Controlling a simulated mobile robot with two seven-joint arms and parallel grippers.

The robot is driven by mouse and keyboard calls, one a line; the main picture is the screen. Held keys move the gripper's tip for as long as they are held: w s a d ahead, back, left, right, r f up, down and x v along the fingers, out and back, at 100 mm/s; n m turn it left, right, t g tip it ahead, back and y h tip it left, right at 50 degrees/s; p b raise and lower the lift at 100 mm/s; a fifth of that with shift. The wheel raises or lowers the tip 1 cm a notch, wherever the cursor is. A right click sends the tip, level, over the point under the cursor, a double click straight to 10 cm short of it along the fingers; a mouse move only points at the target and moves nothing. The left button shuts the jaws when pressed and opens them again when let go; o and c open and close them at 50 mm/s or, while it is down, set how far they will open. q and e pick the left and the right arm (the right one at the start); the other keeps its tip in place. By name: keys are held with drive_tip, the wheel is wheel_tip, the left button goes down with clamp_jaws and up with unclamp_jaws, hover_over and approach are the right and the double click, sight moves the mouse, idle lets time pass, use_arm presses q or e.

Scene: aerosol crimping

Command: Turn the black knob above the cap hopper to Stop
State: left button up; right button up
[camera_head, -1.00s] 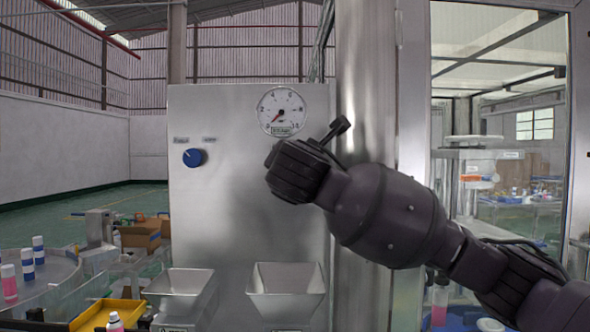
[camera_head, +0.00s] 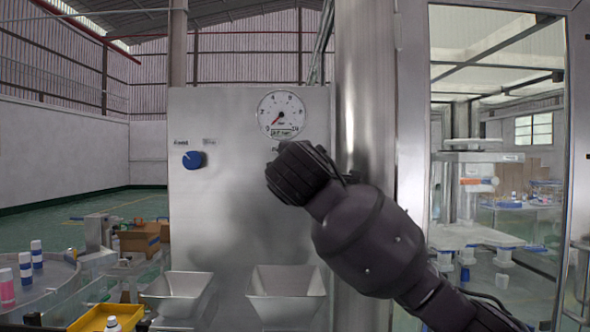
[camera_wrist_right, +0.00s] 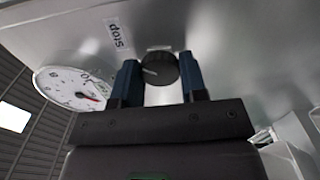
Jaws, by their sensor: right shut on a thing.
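The black knob (camera_wrist_right: 157,69) is on the metal panel in the right wrist view, with a white mark on its face directed toward the picture's left. In the head view my right arm covers the knob. The right metal hopper (camera_head: 287,295) is below on the panel. My left gripper is not in view.
A round gauge (camera_head: 282,115) is on the panel just above my right wrist. A blue knob (camera_head: 194,160) is to the left, above another hopper (camera_head: 178,292). A steel column (camera_head: 362,110) stands right of the panel. A yellow tray (camera_head: 92,318) is at lower left.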

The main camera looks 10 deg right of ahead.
drive_tip(key=shift+m, duration=0.9)
drive_tip(key=shift+f, duration=0.1)
drive_tip(key=o, duration=0.9)
drive_tip(key=shift+s, duration=0.1)
drive_tip(key=b+v, duration=0.1)
drive_tip(key=v, duration=0.9)
drive_tip(key=shift+s+b, duration=0.3)
drive_tip(key=shift+s, duration=0.05)
